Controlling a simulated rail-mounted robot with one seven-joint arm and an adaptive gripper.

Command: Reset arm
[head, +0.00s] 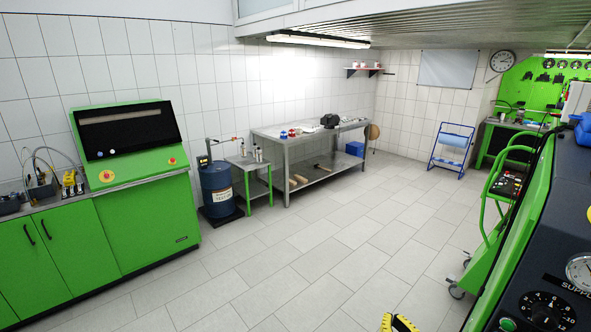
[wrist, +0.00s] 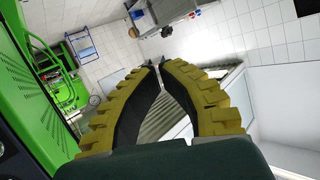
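My gripper (wrist: 158,67) has yellow ribbed fingers with black inner pads. In the wrist view its fingers curve in towards each other and their tips meet or almost meet. In the head view only the yellow finger parts of my gripper (head: 398,323) show at the bottom edge, right of centre. The rest of my arm is out of the head view.
A green test cabinet (head: 150,222) stands at left, beside a blue drum (head: 217,190) and a metal workbench (head: 322,165). A green machine with gauges (head: 520,240) fills the right side. A blue rack (head: 452,148) stands at the back. The tiled floor (head: 330,235) between is clear.

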